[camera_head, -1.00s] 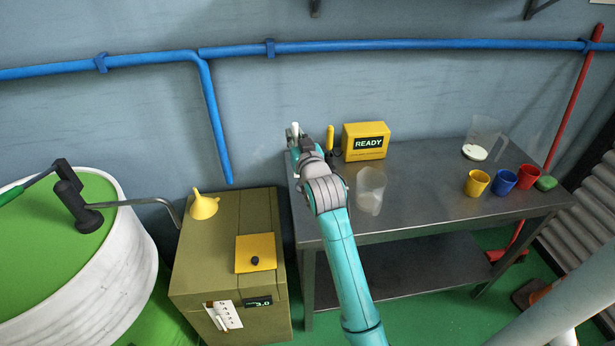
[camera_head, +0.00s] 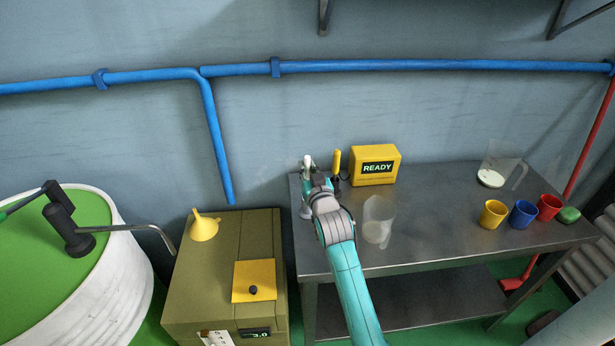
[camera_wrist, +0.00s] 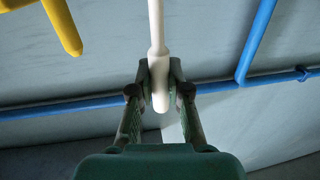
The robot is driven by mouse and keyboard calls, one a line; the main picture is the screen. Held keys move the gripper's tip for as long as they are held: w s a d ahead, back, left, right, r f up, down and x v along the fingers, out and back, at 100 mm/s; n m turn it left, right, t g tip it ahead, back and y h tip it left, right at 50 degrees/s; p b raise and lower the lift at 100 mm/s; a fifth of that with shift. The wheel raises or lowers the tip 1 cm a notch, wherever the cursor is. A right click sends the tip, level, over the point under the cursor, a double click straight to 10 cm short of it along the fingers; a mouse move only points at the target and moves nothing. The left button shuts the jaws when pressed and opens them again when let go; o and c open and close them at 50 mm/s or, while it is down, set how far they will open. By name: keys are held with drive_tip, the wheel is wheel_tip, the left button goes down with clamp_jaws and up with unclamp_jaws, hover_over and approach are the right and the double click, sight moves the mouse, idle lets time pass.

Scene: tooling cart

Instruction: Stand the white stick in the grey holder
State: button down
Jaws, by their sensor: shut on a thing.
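The white stick (camera_head: 308,160) stands roughly upright above the back left of the metal table. My gripper (camera_head: 308,182) is shut on it. In the wrist view the stick (camera_wrist: 156,30) sits between the two fingertips of my gripper (camera_wrist: 160,88), with one end jutting a little past them. A small grey shape (camera_head: 305,212) shows at the table's left edge, partly behind my gripper. It may be the grey holder, but my arm hides too much to be sure. I cannot tell whether the stick touches it.
A yellow handle (camera_head: 337,162) on a dark base stands close right of the stick, beside the yellow READY box (camera_head: 375,151). A clear beaker (camera_head: 378,222) stands right of my arm. Cups and a jug (camera_head: 502,166) are far right. The table's middle (camera_head: 435,205) is clear.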

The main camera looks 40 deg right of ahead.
drive_tip(key=shift+f, duration=1.55)
drive_tip(key=c, duration=1.1)
unclamp_jaws()
drive_tip(key=shift+c, duration=0.2)
drive_tip(key=shift+s+a, duration=0.1)
drive_tip(key=v, duration=1.1)
drive_tip(key=shift+s+a, duration=0.2)
drive_tip(key=shift+s, duration=0.15)
